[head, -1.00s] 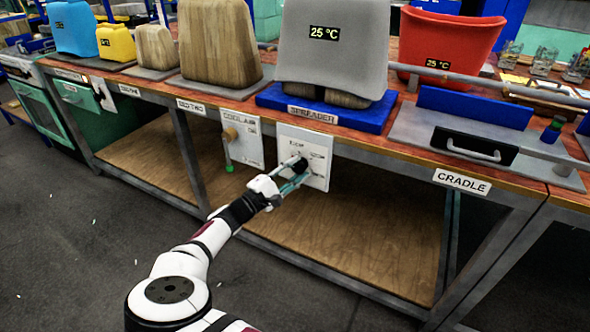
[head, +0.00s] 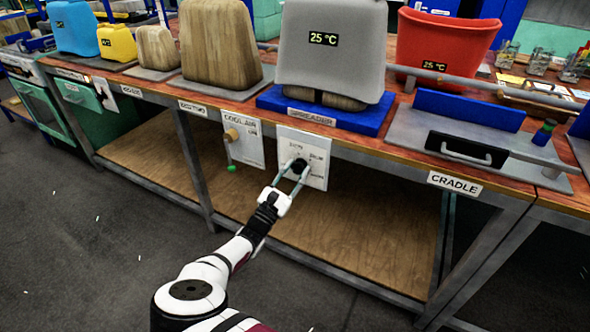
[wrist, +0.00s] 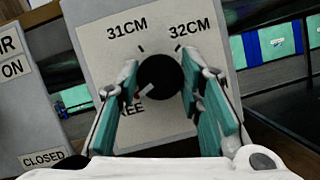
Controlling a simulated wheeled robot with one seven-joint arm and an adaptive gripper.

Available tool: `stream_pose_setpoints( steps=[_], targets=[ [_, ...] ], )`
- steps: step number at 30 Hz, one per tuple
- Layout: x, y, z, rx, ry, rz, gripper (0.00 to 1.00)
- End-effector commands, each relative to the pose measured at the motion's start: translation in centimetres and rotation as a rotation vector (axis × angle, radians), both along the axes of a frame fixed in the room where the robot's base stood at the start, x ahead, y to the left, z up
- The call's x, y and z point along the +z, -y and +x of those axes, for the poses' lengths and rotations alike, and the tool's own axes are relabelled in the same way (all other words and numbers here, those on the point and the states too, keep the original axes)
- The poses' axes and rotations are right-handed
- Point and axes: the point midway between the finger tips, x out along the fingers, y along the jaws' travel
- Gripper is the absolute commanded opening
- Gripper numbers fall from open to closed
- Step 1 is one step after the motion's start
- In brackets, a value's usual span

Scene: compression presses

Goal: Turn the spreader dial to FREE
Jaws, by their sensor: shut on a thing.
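The spreader dial (head: 299,165) is a round black knob on a white panel (head: 318,145) on the bench front, below the SPREADER label (head: 311,116). In the wrist view the dial (wrist: 160,76) has a white pointer mark at its lower left, toward the FREE label (wrist: 131,109). The first letter of FREE is hidden behind a finger. The 31CM and 32CM labels sit above the dial. My gripper (wrist: 159,80) is shut on the dial, with one teal finger on each side. In the head view my gripper (head: 291,170) reaches up to the panel.
A COOL AIR panel (head: 243,145) with a tan knob is just left of the dial panel. The grey spreader form (head: 332,65) stands on a blue base above. A lower wooden shelf (head: 330,240) lies under the bench.

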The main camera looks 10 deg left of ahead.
Motion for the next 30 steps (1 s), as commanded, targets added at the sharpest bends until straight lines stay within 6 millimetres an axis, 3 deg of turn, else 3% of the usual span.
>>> stream_pose_setpoints(
  steps=[23,24,26,30],
  targets=[
    [-0.20,-0.14,-0.09,0.003,-0.038,-0.095,0.06],
    [-0.20,-0.13,-0.09,0.003,-0.038,-0.095,0.41],
    [-0.19,-0.11,-0.09,0.003,-0.038,-0.094,0.54],
    [-0.12,-0.06,-0.05,0.002,-0.036,-0.095,0.54]
  ],
)
